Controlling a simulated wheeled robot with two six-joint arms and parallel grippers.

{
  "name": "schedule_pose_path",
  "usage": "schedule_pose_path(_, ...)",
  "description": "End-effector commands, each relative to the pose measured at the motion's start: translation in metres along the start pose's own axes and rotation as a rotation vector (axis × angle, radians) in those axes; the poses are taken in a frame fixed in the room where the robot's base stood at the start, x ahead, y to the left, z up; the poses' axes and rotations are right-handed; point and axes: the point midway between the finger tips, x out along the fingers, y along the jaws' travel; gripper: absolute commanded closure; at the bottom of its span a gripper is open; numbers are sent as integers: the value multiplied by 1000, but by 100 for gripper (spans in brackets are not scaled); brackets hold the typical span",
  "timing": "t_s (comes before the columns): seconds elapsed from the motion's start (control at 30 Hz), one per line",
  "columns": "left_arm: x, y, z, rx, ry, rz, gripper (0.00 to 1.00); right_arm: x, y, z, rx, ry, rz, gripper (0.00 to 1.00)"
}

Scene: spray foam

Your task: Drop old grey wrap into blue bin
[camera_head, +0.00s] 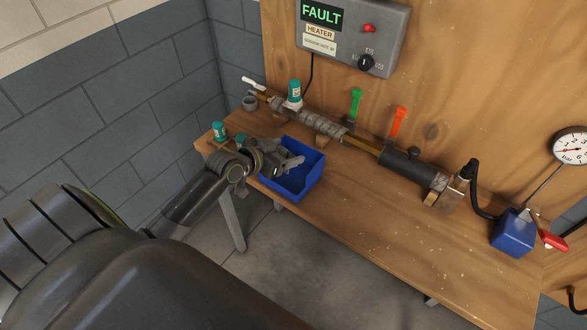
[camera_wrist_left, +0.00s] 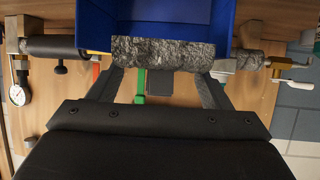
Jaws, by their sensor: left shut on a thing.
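The blue bin (camera_head: 316,176) sits on the bench's left part, in front of the pipe. My left gripper (camera_head: 291,163) is over the bin's near-left side. In the left wrist view, the left gripper (camera_wrist_left: 163,75) is shut on a rough, speckled grey wrap (camera_wrist_left: 163,52). The wrap lies crosswise between the fingers, in front of the blue bin (camera_wrist_left: 97,25). In the head view the held wrap is hard to tell from the gripper. I cannot tell its exact height above the bin floor. My right gripper is not in view.
A pipe with silver-grey wrapping (camera_head: 321,123) runs along the back of the wooden bench (camera_head: 365,205). Green (camera_head: 355,103) and orange (camera_head: 398,121) handles stand on it. Teal-topped containers (camera_head: 219,131) are near the left end. A blue box (camera_head: 513,232) stands far right. The middle front is clear.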

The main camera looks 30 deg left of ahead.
Motion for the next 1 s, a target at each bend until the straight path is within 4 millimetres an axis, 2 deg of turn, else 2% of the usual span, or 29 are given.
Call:
schedule_pose_path(0.03,0,0,0,0,0,0,25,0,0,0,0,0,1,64)
schedule_pose_path(0.2,0,0,0,0,0,0,3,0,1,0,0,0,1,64)
schedule_pose_path(0.57,-4,0,0,2,0,-1,3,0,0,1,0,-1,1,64)
schedule_pose_path(0.77,-28,0,2,5,-3,-1,3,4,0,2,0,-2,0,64)
schedule_pose_path(1.0,-77,-1,2,7,-4,-1,3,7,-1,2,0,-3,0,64)
